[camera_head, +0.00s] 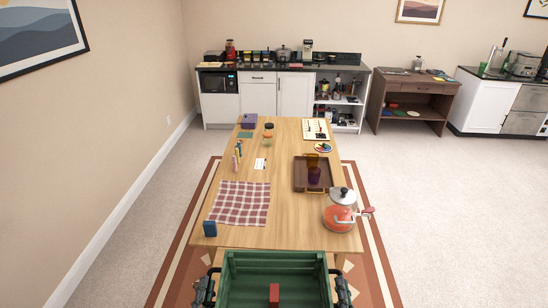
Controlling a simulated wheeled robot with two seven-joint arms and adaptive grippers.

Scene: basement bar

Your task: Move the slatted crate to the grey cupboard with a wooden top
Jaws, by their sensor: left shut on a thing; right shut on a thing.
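The green slatted crate (275,265) is at the bottom centre of the head view, in front of the table's near edge, and its near part is cut off by the frame. My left gripper (208,285) is shut on its left side. My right gripper (341,287) is shut on its right side. The crate looks level between them. A red block (274,294) is inside it. I do not see a grey cupboard with a wooden top in this view.
White counters (294,95) and a brown desk (409,88) line the back wall. Carpet is clear at right.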

